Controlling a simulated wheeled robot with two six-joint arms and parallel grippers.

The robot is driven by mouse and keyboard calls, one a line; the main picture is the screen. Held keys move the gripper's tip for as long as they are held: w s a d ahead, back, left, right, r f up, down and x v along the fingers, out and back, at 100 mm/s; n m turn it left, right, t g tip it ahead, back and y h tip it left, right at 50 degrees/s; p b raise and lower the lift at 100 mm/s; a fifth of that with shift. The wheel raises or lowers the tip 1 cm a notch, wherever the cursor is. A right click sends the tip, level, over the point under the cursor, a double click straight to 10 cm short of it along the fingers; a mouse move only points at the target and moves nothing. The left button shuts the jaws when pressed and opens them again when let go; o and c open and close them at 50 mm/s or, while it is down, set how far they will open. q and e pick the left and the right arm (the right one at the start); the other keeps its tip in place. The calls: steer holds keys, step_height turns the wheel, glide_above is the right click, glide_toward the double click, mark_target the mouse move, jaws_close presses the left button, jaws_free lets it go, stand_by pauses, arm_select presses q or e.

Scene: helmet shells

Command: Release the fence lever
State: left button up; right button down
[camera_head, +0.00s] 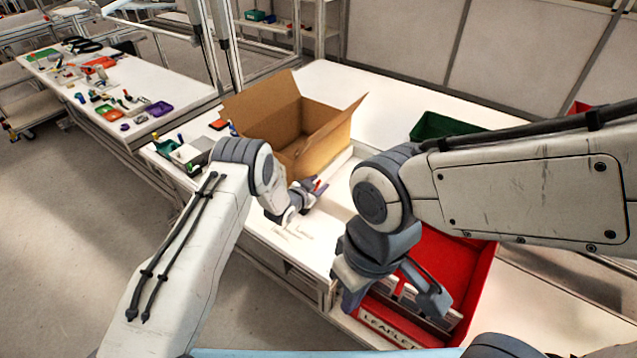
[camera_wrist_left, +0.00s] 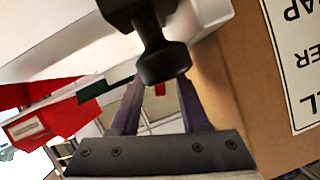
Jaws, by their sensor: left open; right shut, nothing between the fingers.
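My left gripper (camera_head: 310,192) is open beside the front of the cardboard box, low over the white table. A small red piece (camera_head: 318,185) shows at its fingertips; I cannot tell if it is part of the fence lever. In the left wrist view a black knob on a stem (camera_wrist_left: 165,62) hangs in front of the spread fingers (camera_wrist_left: 160,108), partly covering their tips. It looks like a lever handle, but what it joins is out of view. My right gripper (camera_head: 430,298) is shut and empty over the red bin.
The open cardboard box (camera_head: 322,150) stands behind my left gripper; its labelled side fills the right of the wrist view. The red bin (camera_head: 470,262), marked for leaflets, holds white leaflets. A green bin (camera_head: 440,125) stands behind my right arm. The table's far part (camera_head: 350,85) is clear.

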arm_select(q)
steer(key=shift+w, duration=0.1)
jaws_close()
steer(key=shift+w+a+f+b, duration=0.1)
steer(key=shift+w+f+b, duration=0.1)
steer(key=shift+b, duration=0.7)
steer(key=shift+a+r+n+g+h+b, duration=0.2)
steer(key=shift+r+n+g+h+b, duration=0.15)
steer(key=shift+n+b, duration=0.25)
jaws_free()
